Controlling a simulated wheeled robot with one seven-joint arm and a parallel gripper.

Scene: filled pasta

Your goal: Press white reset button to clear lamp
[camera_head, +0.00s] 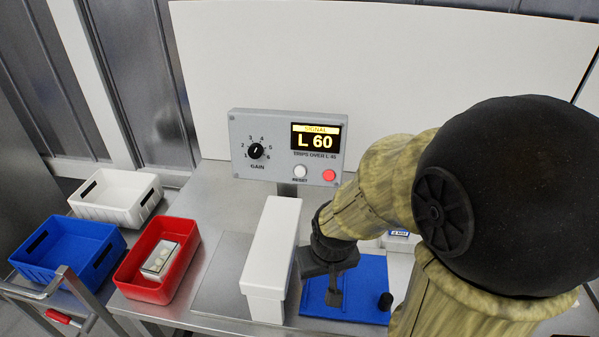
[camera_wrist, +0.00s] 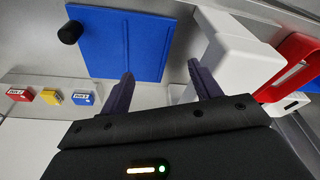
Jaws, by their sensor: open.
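The grey control panel (camera_head: 285,148) stands at the back of the table. Its white reset button (camera_head: 300,171), marked RESET, sits low on the face. A red lamp (camera_head: 328,175) is to the right of the button and looks bright red. The display (camera_head: 316,139) reads "SIGNAL L 60" with "TRIPS OVER L 45" below. The black gain knob (camera_head: 256,151) is on the left of the panel. My gripper (camera_head: 334,290) is over the blue board, in front of and below the panel, apart from the button. In the wrist view my gripper (camera_wrist: 162,88) is open with nothing between its fingers.
A long white box (camera_head: 272,255) stands left of my gripper. The blue board (camera_head: 366,283) has a black knob (camera_head: 385,301). Red (camera_head: 133,284), blue (camera_head: 60,277) and white (camera_head: 105,207) bins stand left. Small labelled blocks (camera_wrist: 52,97) show in the wrist view.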

